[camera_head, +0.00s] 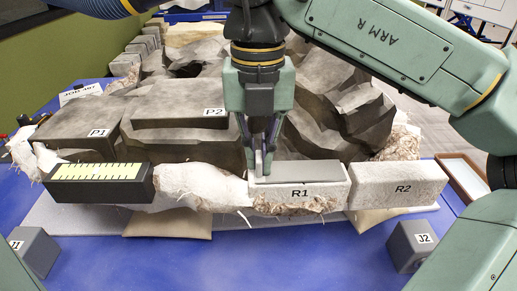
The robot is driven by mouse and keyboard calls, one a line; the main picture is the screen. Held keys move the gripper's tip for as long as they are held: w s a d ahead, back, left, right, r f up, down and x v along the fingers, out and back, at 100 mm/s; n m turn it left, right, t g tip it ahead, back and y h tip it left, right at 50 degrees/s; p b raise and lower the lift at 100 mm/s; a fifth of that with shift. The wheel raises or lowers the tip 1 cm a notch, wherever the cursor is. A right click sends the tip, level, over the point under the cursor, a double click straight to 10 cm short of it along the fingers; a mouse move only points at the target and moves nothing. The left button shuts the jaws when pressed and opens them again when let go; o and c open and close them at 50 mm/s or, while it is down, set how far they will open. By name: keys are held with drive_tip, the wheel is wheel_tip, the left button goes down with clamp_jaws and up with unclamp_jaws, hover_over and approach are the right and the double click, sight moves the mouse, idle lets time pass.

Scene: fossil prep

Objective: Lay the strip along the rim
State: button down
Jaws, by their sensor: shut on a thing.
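A flat dark grey strip (306,172) lies along the top of the pale block marked R1 (300,193), which stands in the front rim of the white jacket. The strip looks level and runs left to right. My gripper (259,170) points down at the strip's left end, its fingers shut around a small light upright piece there. I cannot tell whether that piece is part of the strip. The fingers hide this end. The pale block R2 (399,186) stands right of R1 with a bare top.
A black block with a yellow marked scale (98,186) sits at the rim's left. Dark rock blocks P1 (85,132) and P2 (185,112) rise behind. Grey blocks J1 (35,249) and J2 (411,246) stand in front. The blue table (220,262) between them is clear.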

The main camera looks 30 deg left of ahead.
drive_tip(key=shift+f, duration=0.1)
drive_tip(key=c, duration=1.7)
unclamp_jaws()
drive_tip(key=shift+o, duration=0.2)
wheel_tip(320, 180, up, 8)
drive_tip(key=shift+f, duration=0.2)
